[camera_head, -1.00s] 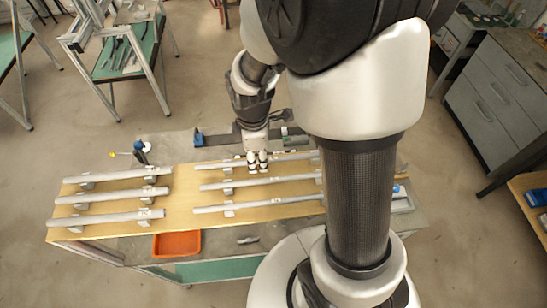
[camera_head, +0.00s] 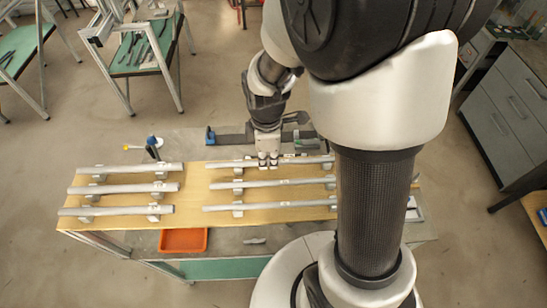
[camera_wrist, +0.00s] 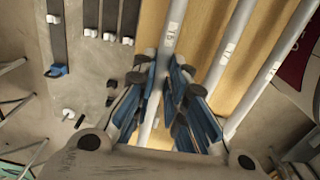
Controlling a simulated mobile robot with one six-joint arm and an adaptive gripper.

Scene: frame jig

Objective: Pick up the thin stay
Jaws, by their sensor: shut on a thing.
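The thin stay is a long grey tube (camera_head: 228,164) in the back row on the right half of the wooden board. My gripper (camera_head: 268,163) is over the tube from above, with its fingertips at board height. In the wrist view my gripper (camera_wrist: 164,78) has its blue-and-black fingers on both sides of the labelled tube (camera_wrist: 173,28), shut on it. The tube runs lengthwise between the fingers. I cannot tell whether it is clear of its supports.
Two more tubes (camera_head: 285,183) (camera_head: 300,204) lie in front of it on small blocks. Three tubes (camera_head: 125,188) lie on the left of the board. Behind are a dark bar with a blue end (camera_head: 211,136) and a blue-handled tool (camera_head: 152,146). An orange tray (camera_head: 183,240) is below the front edge.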

